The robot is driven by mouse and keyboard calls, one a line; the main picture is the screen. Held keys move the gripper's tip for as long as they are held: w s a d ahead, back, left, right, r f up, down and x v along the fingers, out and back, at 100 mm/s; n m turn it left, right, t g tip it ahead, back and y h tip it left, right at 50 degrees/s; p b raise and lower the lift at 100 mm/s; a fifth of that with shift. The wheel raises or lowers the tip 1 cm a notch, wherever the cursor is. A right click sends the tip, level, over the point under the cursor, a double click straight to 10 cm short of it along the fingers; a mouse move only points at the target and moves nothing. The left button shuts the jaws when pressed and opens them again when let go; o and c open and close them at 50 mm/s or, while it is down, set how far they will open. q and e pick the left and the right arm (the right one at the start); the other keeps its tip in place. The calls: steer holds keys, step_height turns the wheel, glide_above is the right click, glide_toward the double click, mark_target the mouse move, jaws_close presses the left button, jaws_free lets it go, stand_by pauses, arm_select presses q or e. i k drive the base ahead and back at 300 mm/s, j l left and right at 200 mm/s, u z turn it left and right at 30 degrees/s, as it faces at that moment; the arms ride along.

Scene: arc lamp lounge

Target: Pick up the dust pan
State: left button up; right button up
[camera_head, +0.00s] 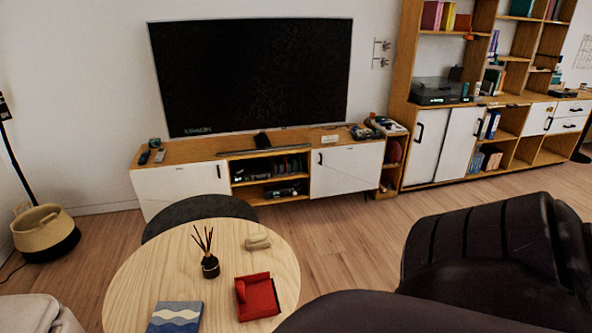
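A red, flat, squarish object (258,297) with a raised edge and a short rounded part on its left side lies on the round wooden table (130,285). It looks like the dust pan, though its exact shape is hard to tell at this size. No other thing in view looks like a dust pan. Neither of my grippers is in view.
Near the red object are a dark reed diffuser (210,266), a beige object (257,242) and a blue-and-white book (175,317). A dark stool or table (195,208) stands behind. A large dark, ribbed, chair-like shape (490,245) fills the lower right. Open floor (340,240) lies between.

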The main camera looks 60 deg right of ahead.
mark_target(257, 297)
steer(key=z, duration=1.5)
steer(key=i+j+z, duration=0.1)
steer(key=i+j, duration=0.25)
